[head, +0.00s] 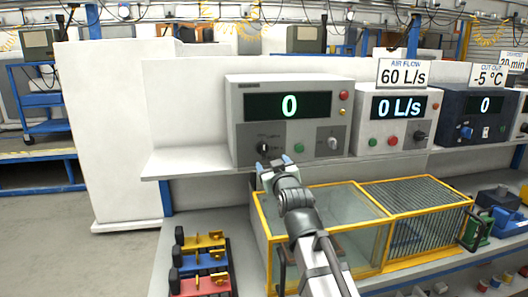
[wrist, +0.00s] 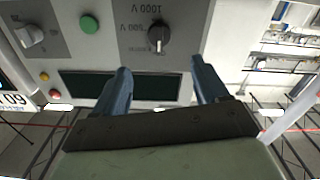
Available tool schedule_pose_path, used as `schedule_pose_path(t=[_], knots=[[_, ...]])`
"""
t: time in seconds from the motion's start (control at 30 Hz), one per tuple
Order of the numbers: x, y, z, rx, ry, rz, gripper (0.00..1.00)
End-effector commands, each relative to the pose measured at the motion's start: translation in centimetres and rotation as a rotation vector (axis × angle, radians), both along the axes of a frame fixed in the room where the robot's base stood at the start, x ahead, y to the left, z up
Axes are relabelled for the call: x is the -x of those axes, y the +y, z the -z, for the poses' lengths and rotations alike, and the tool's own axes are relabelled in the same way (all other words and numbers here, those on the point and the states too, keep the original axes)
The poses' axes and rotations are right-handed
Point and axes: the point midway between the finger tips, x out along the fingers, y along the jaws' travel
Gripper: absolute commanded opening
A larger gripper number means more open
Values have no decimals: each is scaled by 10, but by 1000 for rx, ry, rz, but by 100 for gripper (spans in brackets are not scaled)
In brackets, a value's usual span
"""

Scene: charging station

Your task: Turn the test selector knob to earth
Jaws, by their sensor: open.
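A black knob (head: 263,147) with a pale mark sits at the lower left of the grey panel (head: 290,162) with the green "0" display. In the wrist view, which is upside down, the black knob (wrist: 158,38) shows beside printed labels "500 V" and "1000 V"; other lettering there is too small to read. Its pale mark points toward the display side. My gripper (head: 273,161) is in front of the panel's lower edge, just below the knob. Its two blue fingers (wrist: 160,68) are apart and empty, with the knob between but beyond their tips.
A green button (head: 299,148) and a pale second knob (head: 332,143) sit to the right of the black knob. Red and yellow buttons (head: 343,102) are at the panel's upper right. A yellow-framed clear box (head: 330,207) stands below, close to my arm.

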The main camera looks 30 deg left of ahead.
Motion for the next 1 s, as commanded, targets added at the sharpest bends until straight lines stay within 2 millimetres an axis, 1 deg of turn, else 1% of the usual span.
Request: schedule_pose_path(t=[0.03,0.17,0.6,0.8,1.0], knots=[[-6,6,-1,1,1,0,73],[-20,20,-1,0,0,0,73],[-74,73,-1,0,0,1,73],[-87,86,0,0,0,1,73],[-88,87,0,0,0,1,73]])
